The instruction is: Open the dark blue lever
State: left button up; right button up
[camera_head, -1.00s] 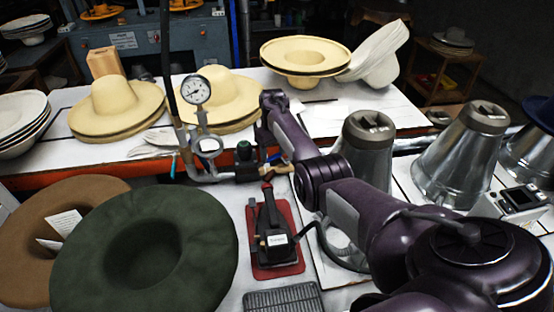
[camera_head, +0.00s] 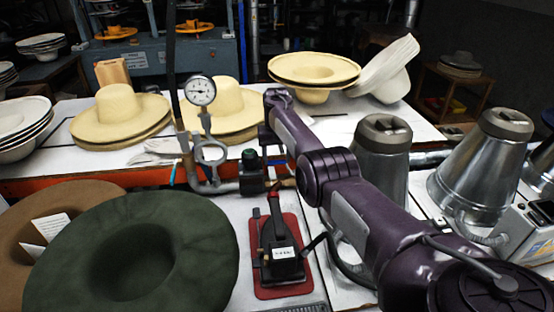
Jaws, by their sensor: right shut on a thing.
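My right arm reaches across from the lower right, and its gripper (camera_head: 272,160) is at the right end of the pipe assembly (camera_head: 212,186), beside the valve with the dark green knob (camera_head: 249,156). The gripper is shut on a small part there, which appears to be the dark blue lever. The lever is mostly hidden by the fingers and wrist, so its angle cannot be told. A round white pressure gauge (camera_head: 201,90) stands above the pipe. My left gripper is not in view.
A black device on a red base (camera_head: 286,289) stands just in front of the pipe. A dark green hat (camera_head: 195,260) and a brown hat (camera_head: 30,218) lie at the left. Metal cones (camera_head: 470,170) stand at the right. Straw hats (camera_head: 120,115) are behind.

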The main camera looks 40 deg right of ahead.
aim_at(277, 161)
jog(key=shift+r, duration=0.1)
jog(key=o, duration=1.4)
notch_tip(277, 161, up, 8)
jog(key=p, duration=0.7)
jog(key=shift+p, duration=0.35)
jog(key=shift+f, duration=0.2)
